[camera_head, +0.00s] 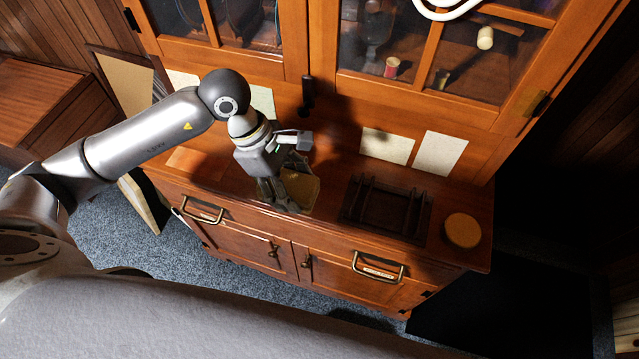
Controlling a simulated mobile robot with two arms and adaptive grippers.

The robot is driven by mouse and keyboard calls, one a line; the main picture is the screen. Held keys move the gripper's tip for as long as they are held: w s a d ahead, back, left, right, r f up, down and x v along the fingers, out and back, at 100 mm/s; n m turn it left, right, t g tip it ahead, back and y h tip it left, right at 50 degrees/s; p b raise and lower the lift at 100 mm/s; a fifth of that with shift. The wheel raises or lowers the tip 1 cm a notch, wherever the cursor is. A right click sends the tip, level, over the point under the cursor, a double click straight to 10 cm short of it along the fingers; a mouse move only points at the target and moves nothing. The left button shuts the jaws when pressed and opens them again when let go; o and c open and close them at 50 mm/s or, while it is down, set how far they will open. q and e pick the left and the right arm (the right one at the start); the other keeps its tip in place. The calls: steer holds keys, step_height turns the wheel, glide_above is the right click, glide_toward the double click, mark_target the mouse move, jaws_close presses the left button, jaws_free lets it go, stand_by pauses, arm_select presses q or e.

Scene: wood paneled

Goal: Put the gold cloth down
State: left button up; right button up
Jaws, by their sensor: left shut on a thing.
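The gold cloth (301,188) is a small dull-gold piece at my left gripper's fingers, over the wooden cabinet top (335,172). My left gripper (285,190) points down over the front part of the top and is shut on the cloth. The gripper hides part of the cloth. I cannot tell whether the cloth touches the wood. My right gripper is not in view.
A dark slotted rack (386,207) stands right of the gripper, and a round tan disc (462,231) lies near the right end. Pale papers (440,153) lean at the back under glass doors (440,45). Bare wood shows left of the gripper.

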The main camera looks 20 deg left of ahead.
arm_select(q)
steer(key=p, duration=0.2)
glide_above(323, 198)
steer(key=a, duration=0.1)
steer(key=f, duration=0.6)
steer(key=shift+s+a, duration=0.2)
steer(key=shift+s, duration=0.15)
steer(key=shift+w+d+f, duration=0.25)
steer(key=shift+w+f, duration=0.15)
steer(key=shift+f, duration=0.2)
step_height(323, 198, down, 2)
steer(key=shift+p, duration=0.65)
steer(key=shift+a+f, duration=0.1)
steer(key=shift+f, duration=0.35)
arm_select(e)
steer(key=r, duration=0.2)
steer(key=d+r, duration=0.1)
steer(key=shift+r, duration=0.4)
arm_select(q)
steer(key=shift+f+b, duration=0.35)
steer(key=shift+b, duration=0.1)
steer(key=o, duration=0.8)
steer(key=shift+s, duration=0.1)
steer(key=shift+c, duration=0.2)
steer(key=shift+o, duration=0.6)
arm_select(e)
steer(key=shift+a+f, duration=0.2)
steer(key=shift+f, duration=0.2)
